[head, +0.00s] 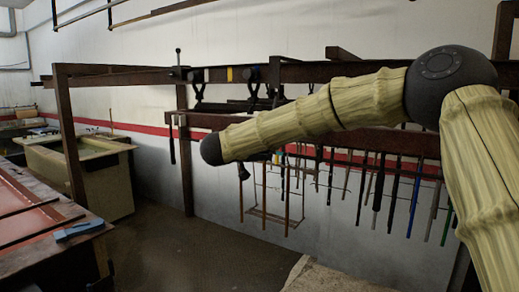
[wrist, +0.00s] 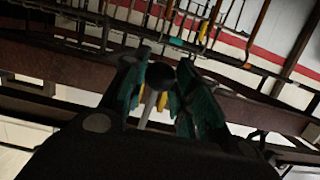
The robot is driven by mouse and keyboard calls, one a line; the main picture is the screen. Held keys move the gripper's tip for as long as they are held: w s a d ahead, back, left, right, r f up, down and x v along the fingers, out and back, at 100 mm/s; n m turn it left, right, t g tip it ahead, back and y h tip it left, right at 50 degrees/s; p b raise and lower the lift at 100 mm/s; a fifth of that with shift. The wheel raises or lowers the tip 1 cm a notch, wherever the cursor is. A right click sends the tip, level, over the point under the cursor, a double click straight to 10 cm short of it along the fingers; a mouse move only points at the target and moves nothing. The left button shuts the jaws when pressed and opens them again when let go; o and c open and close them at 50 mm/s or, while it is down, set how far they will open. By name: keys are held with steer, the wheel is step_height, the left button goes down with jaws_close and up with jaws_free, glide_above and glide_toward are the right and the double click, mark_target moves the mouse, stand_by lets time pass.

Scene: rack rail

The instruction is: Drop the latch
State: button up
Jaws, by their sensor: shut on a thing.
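In the wrist view my gripper (wrist: 161,78) has its two teal-lined fingers on either side of a dark round knob (wrist: 160,74). A pale grey rod (wrist: 148,108) runs from this knob down between the fingers, and the gripper is shut on it. In the head view my arm covers the middle of the rack, and the gripper cannot be made out clearly there. An upright lever with a dark knob (head: 178,51) stands on the upper rail at the left. I cannot tell which part is the latch, nor its position.
The brown upper rail (head: 118,80) carries dark hooks (head: 252,76). A wire rack (head: 265,214) and several long, thin tools (head: 376,186) hang below. A red-topped bench (head: 32,203) with a blue block (head: 78,230) stands at left. The floor between is open.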

steer(key=p+x, duration=0.4)
steer(key=x, duration=0.5)
steer(key=shift+r+p, duration=0.25)
steer(key=shift+p, duration=0.05)
stand_by(0.6)
steer(key=shift+w+d, duration=0.15)
steer(key=o, duration=0.9)
steer(key=shift+d, duration=0.1)
steer(key=shift+o, duration=0.2)
